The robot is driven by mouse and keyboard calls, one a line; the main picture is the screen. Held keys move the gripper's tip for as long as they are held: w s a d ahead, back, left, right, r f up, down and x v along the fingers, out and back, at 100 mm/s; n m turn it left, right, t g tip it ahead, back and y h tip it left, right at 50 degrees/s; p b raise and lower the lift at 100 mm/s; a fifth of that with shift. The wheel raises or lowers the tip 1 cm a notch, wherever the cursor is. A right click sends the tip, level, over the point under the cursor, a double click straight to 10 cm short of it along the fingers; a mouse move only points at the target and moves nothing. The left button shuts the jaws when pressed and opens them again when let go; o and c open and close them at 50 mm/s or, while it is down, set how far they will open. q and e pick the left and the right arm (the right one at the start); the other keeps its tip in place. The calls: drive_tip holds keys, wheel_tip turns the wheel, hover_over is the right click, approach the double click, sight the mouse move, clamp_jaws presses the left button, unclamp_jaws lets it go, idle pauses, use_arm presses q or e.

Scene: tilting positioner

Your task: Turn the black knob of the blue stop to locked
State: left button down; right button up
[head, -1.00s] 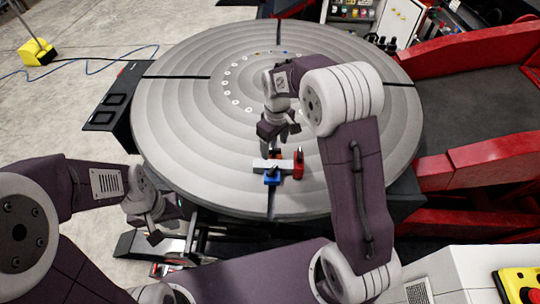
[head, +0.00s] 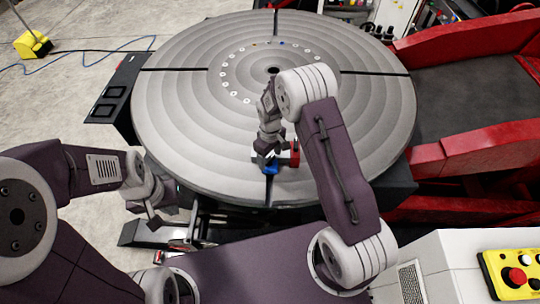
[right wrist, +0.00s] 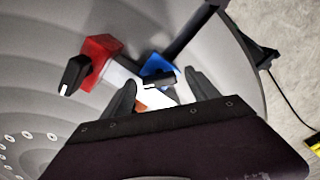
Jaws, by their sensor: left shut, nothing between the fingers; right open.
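The blue stop (head: 271,168) sits near the front rim of the round grey turntable (head: 190,110), by a dark slot. In the right wrist view the blue stop (right wrist: 158,64) carries a black knob (right wrist: 160,79) with a small white mark. My right gripper (head: 268,152) is open, pointing down over the stop. In the right wrist view its fingertips (right wrist: 160,80) lie to either side of the knob; I cannot tell whether they touch it. My left gripper (head: 152,220) is shut and empty, off the turntable at the lower left.
A red stop (right wrist: 101,50) with its own black knob (right wrist: 74,73) stands close beside the blue one. A pale bar (right wrist: 116,75) lies between them. A yellow panel with a red button (head: 516,276) is at the lower right. The turntable's left and far areas are clear.

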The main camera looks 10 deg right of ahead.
drive_tip(key=shift+w, duration=0.1)
drive_tip(key=c, duration=1.4)
drive_tip(key=shift+m, duration=0.4)
drive_tip(key=m+b, duration=0.1)
drive_tip(key=m, duration=0.3)
drive_tip(key=shift+w+m, duration=0.1)
drive_tip(key=shift+m, duration=2.5)
drive_tip(key=o, duration=1.4)
